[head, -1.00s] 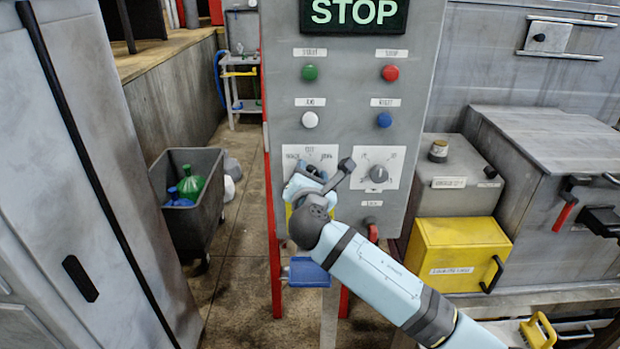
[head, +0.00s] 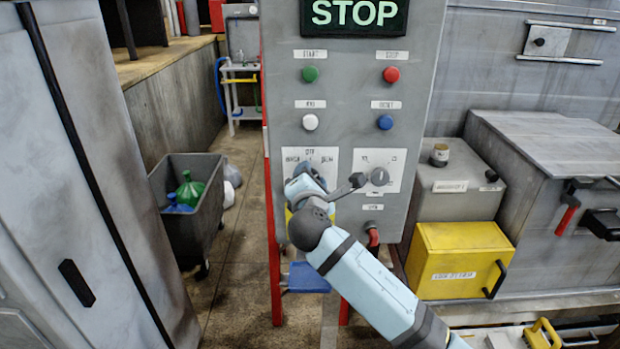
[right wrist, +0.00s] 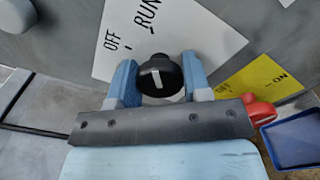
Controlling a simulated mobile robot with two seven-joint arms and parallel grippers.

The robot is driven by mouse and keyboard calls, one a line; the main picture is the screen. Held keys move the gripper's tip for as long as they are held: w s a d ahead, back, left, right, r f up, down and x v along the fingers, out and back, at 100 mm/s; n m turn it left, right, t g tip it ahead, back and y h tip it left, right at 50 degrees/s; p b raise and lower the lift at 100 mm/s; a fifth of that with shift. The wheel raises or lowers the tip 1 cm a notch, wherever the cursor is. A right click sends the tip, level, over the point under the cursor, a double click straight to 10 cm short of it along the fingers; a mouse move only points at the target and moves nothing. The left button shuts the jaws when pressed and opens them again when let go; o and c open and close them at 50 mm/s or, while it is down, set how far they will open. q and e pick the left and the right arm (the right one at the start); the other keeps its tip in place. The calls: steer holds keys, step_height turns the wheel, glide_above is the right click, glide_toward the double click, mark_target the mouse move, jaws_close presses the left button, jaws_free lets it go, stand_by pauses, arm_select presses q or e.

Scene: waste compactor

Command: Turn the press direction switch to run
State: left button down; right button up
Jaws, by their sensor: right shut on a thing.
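The press direction switch is a black knob (right wrist: 160,76) with a white mark, on a white plate (right wrist: 200,40) lettered OFF and RUN. In the right wrist view the mark points up the picture, roughly toward the RUN side; its exact position is hard to tell. My right gripper (right wrist: 159,82) is shut on the knob, one blue finger on each side. In the head view my right gripper (head: 303,185) is at the left plate (head: 328,157) of the grey panel, and hides most of the knob. My left gripper is not in view.
A second dial (head: 379,176) is just right of the gripper. Green (head: 310,74), red (head: 390,74), white (head: 310,122) and blue (head: 385,122) buttons are above. A red handle (head: 373,237) and blue tray (head: 305,277) are below. A yellow box (head: 455,260) stands at right.

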steer(key=o, duration=0.9)
steer(key=s+b, duration=0.2)
steer(key=s, duration=1.2)
steer(key=shift+w, duration=0.1)
